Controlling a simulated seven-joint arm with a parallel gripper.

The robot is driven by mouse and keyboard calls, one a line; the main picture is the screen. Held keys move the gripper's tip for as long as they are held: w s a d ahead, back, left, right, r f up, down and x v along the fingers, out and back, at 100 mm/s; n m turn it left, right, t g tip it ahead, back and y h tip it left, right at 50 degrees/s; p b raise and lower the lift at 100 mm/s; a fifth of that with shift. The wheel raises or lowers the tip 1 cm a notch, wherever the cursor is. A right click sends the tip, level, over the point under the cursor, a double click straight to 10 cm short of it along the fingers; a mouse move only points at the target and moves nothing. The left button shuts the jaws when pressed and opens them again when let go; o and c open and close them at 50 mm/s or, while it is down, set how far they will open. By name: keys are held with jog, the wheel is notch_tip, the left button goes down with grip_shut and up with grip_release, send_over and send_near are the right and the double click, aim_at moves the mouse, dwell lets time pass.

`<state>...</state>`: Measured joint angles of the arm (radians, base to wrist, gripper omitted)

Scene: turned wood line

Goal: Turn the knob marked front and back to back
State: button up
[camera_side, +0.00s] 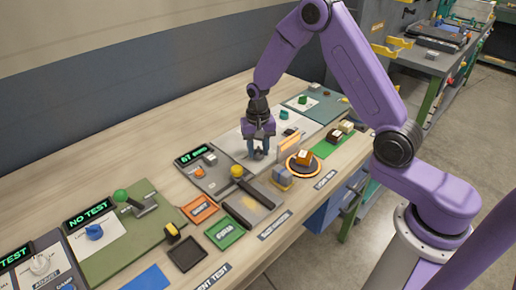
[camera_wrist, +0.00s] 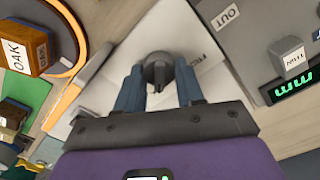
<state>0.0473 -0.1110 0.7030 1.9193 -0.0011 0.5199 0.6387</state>
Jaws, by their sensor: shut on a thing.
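A round dark grey knob (camera_wrist: 158,66) stands on a white plate (camera_wrist: 205,75) in the wrist view. A dark mark shows on the knob's side nearest my gripper. Partly hidden lettering on the plate, to the right of the knob, seems to begin with "FR"; I see no "back" marking. My gripper (camera_wrist: 160,80) has its two blue-grey fingers on either side of the knob and is shut on it. In the side view my gripper (camera_side: 258,153) points down at the pale panel (camera_side: 228,143) in the middle of the bench, and its fingers hide the knob there.
An orange upright sign (camera_side: 290,147) stands close to the right of my gripper. Beyond it, a wooden block (camera_side: 304,157) sits on an orange-ringed round stand.

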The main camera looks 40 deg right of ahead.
aim_at(258, 151)
jog(key=o, duration=1)
jog(key=shift+o, duration=0.2)
notch_tip(258, 151, up, 18)
jog(key=shift+f, duration=0.25)
jog(key=s+a+n, duration=0.4)
jog(key=s+n, duration=0.1)
jog(key=s, duration=0.2)
jog(key=s+a+n, duration=0.3)
jog(key=s+n, duration=0.1)
jog(key=s, duration=0.3)
jog(key=s+d+f+n, duration=0.1)
jog(key=s+d+n, duration=0.2)
jog(key=s+n, duration=0.7)
jog(key=s, duration=0.9)
jog(key=shift+s+d, duration=0.2)
jog(key=shift+s, duration=0.05)
